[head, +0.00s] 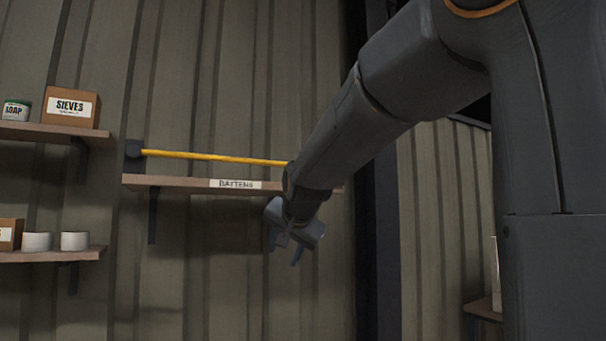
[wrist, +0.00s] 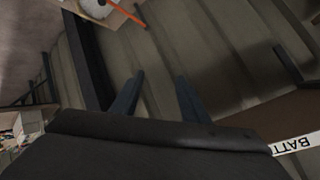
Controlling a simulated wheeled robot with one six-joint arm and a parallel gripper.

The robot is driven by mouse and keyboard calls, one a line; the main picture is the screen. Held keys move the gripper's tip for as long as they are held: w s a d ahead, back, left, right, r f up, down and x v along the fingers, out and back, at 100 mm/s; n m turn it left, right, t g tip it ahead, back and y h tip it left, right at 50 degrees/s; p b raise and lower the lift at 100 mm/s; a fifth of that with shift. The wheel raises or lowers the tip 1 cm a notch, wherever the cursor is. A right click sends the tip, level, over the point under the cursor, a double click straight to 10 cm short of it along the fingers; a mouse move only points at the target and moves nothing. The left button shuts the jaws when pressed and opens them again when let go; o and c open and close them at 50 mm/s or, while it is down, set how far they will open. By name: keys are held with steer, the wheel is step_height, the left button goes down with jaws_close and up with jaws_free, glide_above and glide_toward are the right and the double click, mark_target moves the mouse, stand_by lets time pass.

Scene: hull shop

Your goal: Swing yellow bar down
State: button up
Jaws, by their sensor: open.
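My gripper (head: 290,250) hangs below the right part of that shelf, apart from the bar. In the wrist view the two fingers (wrist: 158,98) stand apart with nothing between them. The bar is not seen in the wrist view, but the shelf's underside and label (wrist: 298,143) show at the right.
An upper left shelf (head: 40,131) holds a tin (head: 16,110) and a SIEVES box (head: 71,107). A lower left shelf (head: 50,256) holds a box and white tubs (head: 75,241). A dark post (head: 372,230) stands right of my gripper. The wall below the BATTENS shelf is clear.

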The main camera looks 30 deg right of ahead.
steer(key=s+d+r+m+t+h+b, duration=0.1)
steer(key=d+r+m+t, duration=0.15)
steer(key=r, duration=0.95)
steer(key=d+r+m+t+h, duration=0.2)
steer(key=d+r+m, duration=0.1)
steer(key=r, duration=0.9)
steer(key=shift+p+x, duration=1.15)
steer(key=shift+x, duration=2.6)
steer(key=shift+s+d, duration=0.1)
steer(key=shift+d, duration=0.1)
